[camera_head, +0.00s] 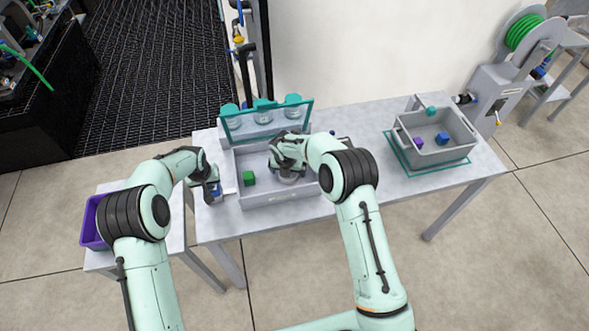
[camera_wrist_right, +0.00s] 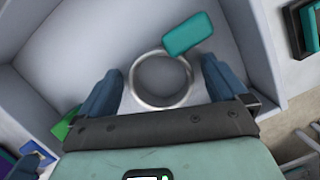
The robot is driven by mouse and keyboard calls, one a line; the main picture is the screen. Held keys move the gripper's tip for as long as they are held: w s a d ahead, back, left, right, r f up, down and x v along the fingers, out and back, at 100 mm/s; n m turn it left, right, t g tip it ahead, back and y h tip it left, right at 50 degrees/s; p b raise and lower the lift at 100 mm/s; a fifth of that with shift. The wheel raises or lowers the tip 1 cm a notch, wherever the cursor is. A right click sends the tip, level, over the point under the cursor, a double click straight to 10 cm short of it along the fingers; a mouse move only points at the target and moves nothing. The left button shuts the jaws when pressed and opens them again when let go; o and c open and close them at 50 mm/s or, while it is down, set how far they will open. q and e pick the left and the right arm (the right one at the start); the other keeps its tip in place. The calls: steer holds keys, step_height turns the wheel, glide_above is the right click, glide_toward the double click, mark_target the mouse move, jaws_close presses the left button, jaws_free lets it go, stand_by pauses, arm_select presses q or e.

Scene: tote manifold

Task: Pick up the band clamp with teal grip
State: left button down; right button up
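The band clamp (camera_wrist_right: 162,81) is a silver metal ring with a teal grip (camera_wrist_right: 188,34), lying in the grey tote in the right wrist view. My right gripper (camera_wrist_right: 160,84) is open, one finger on either side of the ring, with small gaps showing. In the head view my right gripper (camera_head: 287,166) is down inside the grey tote (camera_head: 285,198), and part of the ring (camera_head: 290,179) shows below it. My left gripper (camera_head: 213,190) is at the tote's left side, low over the table; its fingers are too small to read.
A green block (camera_head: 249,178) lies in the tote, left of the ring. A teal-framed rack with several round teal lids (camera_head: 262,108) stands behind. A second grey tote (camera_head: 436,156) holds purple and blue blocks at right. A purple bin (camera_head: 92,226) stands at left. The front table strip is clear.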

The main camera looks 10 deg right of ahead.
steer(key=c, duration=1)
step_height(320, 180, up, 17)
steer(key=s+r, duration=0.1)
steer(key=s, duration=0.8)
arm_select(q)
steer(key=shift+w+v, duration=0.2)
steer(key=shift+v, duration=0.6)
steer(key=shift+w+v, duration=0.2)
steer(key=shift+v, duration=0.6)
steer(key=shift+w+v, duration=0.2)
steer(key=shift+v, duration=0.65)
arm_select(e)
steer(key=s, duration=0.8)
arm_select(q)
steer(key=shift+r, duration=0.2)
